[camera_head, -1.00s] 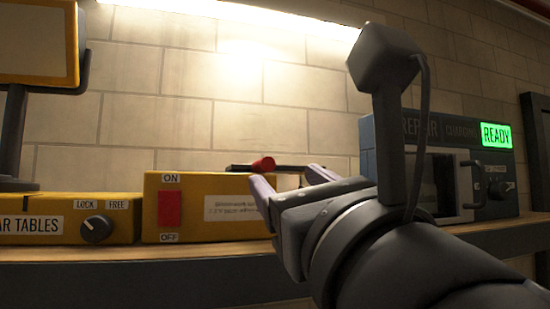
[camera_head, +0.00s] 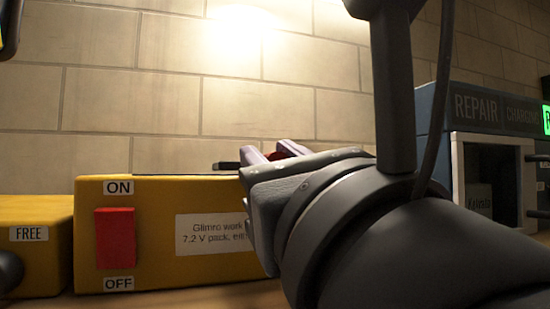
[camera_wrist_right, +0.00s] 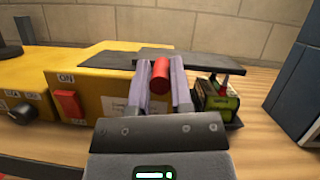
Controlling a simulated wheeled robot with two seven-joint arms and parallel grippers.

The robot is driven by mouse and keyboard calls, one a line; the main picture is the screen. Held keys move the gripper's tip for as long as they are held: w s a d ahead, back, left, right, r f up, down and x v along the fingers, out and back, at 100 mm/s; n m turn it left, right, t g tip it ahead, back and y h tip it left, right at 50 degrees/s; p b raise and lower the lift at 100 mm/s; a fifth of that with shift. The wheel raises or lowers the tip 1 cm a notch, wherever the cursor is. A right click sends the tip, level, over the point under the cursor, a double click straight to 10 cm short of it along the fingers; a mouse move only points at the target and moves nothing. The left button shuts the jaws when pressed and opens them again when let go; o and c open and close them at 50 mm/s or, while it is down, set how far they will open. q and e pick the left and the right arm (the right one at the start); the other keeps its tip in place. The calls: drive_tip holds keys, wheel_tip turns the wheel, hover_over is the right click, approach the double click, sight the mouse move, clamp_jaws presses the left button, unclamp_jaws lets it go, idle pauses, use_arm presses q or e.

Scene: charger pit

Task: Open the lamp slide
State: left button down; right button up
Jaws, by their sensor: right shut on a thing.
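The lamp is a yellow box (camera_head: 160,235) with a red ON/OFF switch (camera_head: 115,238) and a paper label on its front. A dark flat slide (camera_wrist_right: 205,66) lies at its top and reaches past its right side in the right wrist view. A red knob (camera_wrist_right: 160,75) stands on the slide. My right gripper (camera_wrist_right: 163,85) is shut on the knob, with one pale finger on each side. In the head view the right gripper (camera_head: 275,154) hides most of the slide and the box's right end.
A green battery-like block (camera_wrist_right: 218,98) sits right of the box, below the slide's overhang. Another yellow box (camera_head: 35,240) marked FREE adjoins on the left. A blue-grey repair charger (camera_head: 480,108) stands to the right. A brick wall (camera_head: 150,100) is behind.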

clamp_jaws()
idle(1.0)
